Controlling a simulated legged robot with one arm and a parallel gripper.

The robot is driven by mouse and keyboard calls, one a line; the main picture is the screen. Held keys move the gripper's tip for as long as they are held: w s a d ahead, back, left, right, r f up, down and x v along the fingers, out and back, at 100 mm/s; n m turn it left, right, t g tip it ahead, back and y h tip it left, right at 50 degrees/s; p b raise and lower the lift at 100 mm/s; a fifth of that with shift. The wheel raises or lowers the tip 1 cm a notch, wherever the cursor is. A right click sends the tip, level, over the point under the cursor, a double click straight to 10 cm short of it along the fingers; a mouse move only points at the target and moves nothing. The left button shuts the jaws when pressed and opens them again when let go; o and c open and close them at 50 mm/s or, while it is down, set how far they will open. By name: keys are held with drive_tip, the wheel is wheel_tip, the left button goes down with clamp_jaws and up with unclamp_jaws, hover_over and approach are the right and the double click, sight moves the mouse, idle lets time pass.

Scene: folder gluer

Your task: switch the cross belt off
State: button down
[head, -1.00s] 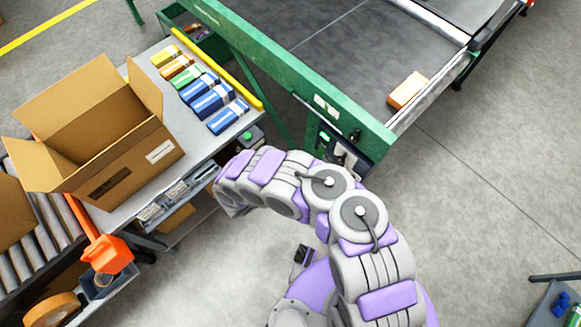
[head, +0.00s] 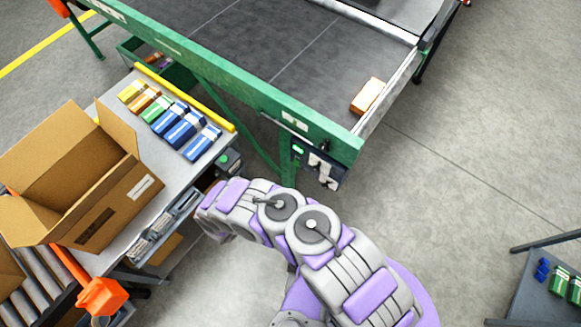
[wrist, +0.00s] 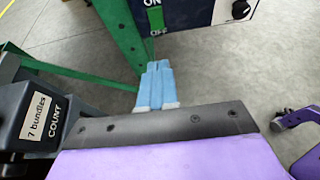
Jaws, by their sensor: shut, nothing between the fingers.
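The cross belt (head: 240,50) is a dark conveyor with a green frame. My gripper (wrist: 157,70) has light blue fingers, closed together and empty, just below the OFF lettering in the picture; contact is not visible. In the head view my arm hides the fingers.
A grey box (wrist: 40,115) marked COUNT and "7 bundles" stands at the left in the wrist view. A table (head: 105,105) at left holds an open carton (head: 110,205) and several coloured bundles (head: 182,130). An orange carton (head: 367,96) lies on the belt.

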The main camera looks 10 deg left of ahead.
idle(0.4)
drive_tip(key=b, duration=0.3)
approach(296, 165)
drive_tip(key=x, duration=0.5)
drive_tip(key=shift+x, duration=0.8)
drive_tip(key=shift+w+d+f, duration=0.1)
drive_tip(key=shift+w+f, duration=0.05)
drive_tip(key=shift+r, duration=0.2)
drive_tip(key=shift+w+r+p, duration=0.1)
drive_tip(key=shift+r+p, duration=0.6)
drive_tip(key=shift+r, duration=0.1)
